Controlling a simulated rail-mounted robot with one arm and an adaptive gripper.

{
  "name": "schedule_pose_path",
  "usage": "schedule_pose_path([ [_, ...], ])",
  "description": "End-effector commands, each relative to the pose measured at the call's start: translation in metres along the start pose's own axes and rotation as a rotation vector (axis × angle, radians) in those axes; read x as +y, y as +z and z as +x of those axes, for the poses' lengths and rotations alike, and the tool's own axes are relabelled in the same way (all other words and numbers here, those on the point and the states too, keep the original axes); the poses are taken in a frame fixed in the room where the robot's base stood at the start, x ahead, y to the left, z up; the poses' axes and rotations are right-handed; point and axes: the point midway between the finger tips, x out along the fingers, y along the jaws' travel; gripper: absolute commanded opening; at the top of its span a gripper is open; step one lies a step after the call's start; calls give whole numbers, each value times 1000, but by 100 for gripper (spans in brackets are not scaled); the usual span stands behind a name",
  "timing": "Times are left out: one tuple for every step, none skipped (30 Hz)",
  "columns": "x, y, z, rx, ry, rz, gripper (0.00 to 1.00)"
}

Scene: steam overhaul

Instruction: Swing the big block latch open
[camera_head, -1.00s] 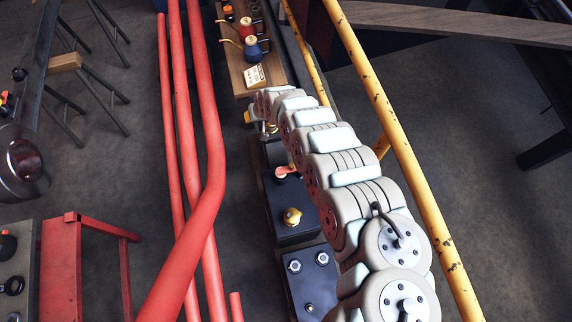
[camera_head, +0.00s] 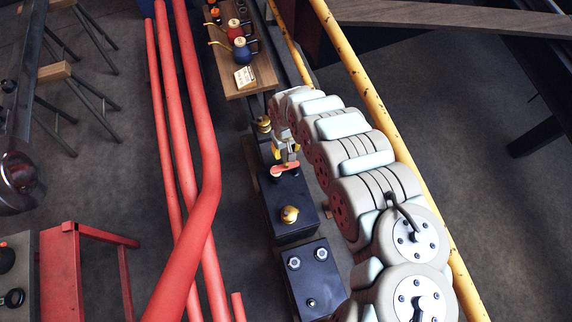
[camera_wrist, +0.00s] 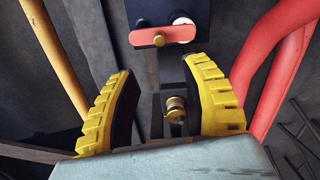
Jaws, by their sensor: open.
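The block latch is a short red bar (camera_head: 284,169) on top of a black block (camera_head: 289,200). In the wrist view the red bar (camera_wrist: 162,36) lies crosswise near the top, with a small screw at its middle and a round pale end at its right. My gripper (camera_wrist: 160,78) is open and empty, with yellow ribbed fingers on either side of the picture's middle. The bar appears beyond the fingertips, apart from them. In the head view my gripper (camera_head: 287,150) is just behind the bar, and its fingers are small and partly hidden by my arm.
A brass fitting (camera_wrist: 176,108) shows between my fingers. A brass knob (camera_head: 289,214) stands on the block's near part. Another black block (camera_head: 314,280) with bolts is nearer. Red pipes (camera_head: 203,150) run left, a yellow rail (camera_head: 385,115) right.

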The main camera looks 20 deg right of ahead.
Motion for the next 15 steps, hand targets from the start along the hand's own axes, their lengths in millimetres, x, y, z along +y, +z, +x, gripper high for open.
schedule_pose_path([
  [-1, 0, 10, -1, -2, 2, 48],
  [-1, 1, 14, -2, -2, 2, 48],
  [-1, 0, 18, -1, -1, 0, 48],
  [-1, 0, 21, -1, -2, 0, 48],
  [-2, 1, 25, -2, -2, 0, 48],
  [-2, 1, 30, -2, -2, 0, 48],
  [-2, 1, 34, -2, -3, 0, 48],
  [-2, 1, 37, -2, -3, 2, 48],
  [-1, 1, 42, -2, -2, 2, 48],
  [0, 0, 45, 0, -1, 2, 48],
  [0, 0, 48, 1, -1, 2, 48],
  [-1, -1, 52, 2, -1, 2, 48],
  [-1, -1, 55, 2, -1, 1, 48],
  [-1, 0, 58, 1, -1, 0, 48],
  [-2, 0, 63, 1, -2, 0, 48],
])
